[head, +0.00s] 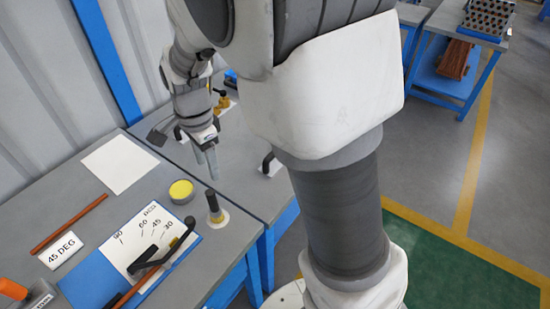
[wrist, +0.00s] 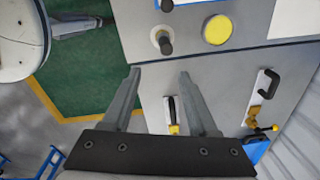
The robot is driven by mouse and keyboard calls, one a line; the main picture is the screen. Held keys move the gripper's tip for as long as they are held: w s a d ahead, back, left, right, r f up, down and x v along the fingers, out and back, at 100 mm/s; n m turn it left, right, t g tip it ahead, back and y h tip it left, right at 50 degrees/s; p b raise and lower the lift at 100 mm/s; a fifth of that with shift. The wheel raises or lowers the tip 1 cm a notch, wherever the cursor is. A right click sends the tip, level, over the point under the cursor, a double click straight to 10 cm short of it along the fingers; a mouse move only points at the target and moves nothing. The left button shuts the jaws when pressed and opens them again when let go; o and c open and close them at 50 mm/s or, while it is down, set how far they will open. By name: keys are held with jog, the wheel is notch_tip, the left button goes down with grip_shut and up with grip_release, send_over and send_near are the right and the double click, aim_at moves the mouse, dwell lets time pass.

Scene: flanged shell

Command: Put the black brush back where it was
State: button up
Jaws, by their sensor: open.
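A short upright black-handled piece (head: 213,205) with a brassy lower part stands on a pale round base at the bench's right side. It looks like the black brush, but I cannot be sure. In the wrist view it shows as a dark cylinder (wrist: 166,45) beyond my fingertips. My gripper (head: 207,176) is open and empty, pointing down over the bench, apart from this piece. In the wrist view my gripper (wrist: 160,73) has its fingers spread. A black-and-yellow handled item (wrist: 173,115) on a white plate shows between the fingers, lower down.
A yellow-topped round tin (head: 181,191) stands beside the upright piece. A bending board (head: 110,255) with an angle scale and black lever lies in front. A white sheet (head: 120,163), a "45 DEG" card (head: 60,251) and a yellow clamp (wrist: 258,121) are also on the bench.

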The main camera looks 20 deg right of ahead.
jog(key=s+d+r+n+t, duration=0.2)
jog(key=s+d+r+n, duration=0.3)
jog(key=s+r+n, duration=0.2)
jog(key=s+d+r+n+t, duration=0.3)
jog(key=s+d+r+n, duration=0.3)
jog(key=s, duration=0.4)
jog(key=shift+d+r+n, duration=0.15)
jog(key=shift+r+n, duration=0.2)
jog(key=shift+n, duration=0.05)
jog(key=shift+s, duration=0.1)
